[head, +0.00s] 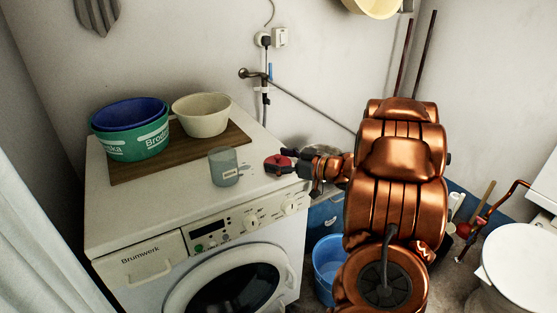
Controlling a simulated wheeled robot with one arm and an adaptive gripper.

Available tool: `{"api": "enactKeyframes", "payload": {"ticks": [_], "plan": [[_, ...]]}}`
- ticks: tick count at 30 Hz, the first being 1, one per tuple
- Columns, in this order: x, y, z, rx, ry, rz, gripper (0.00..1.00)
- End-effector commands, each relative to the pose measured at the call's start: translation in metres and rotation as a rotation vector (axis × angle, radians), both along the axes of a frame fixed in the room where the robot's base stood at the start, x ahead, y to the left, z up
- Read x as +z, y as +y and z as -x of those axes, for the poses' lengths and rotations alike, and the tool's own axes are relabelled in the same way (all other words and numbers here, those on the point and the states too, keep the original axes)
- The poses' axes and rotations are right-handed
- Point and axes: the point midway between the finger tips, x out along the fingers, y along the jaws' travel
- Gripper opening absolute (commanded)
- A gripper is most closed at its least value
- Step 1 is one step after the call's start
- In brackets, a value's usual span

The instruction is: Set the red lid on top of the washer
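The white washer (158,212) stands left of centre, its flat top in view. The red lid (276,161) is a small red shape at the right part of the washer's top. My gripper (278,164) reaches in from the right, with its dark fingers around the lid; it looks shut on it. The fingers partly cover the lid. I cannot tell whether the lid touches the washer's top or is held just above it.
A wooden board (133,172) on the washer carries a green tub (131,141) with a blue bowl (128,112) inside and a cream bowl (202,116). A grey cup (224,167) stands left of my gripper. A blue bucket (328,268) is on the floor. The washer's front left top is clear.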

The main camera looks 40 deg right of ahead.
Motion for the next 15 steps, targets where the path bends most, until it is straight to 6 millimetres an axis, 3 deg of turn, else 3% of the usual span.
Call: {"api": "enactKeyframes", "payload": {"ticks": [4, 15], "plan": [[0.0002, 0.0, 0.0, 0.0, 0.0, 0.0, 1.0], [0.0027, 0.0001, 0.0002, 0.0, 0.0, 0.001, 1.0]]}}
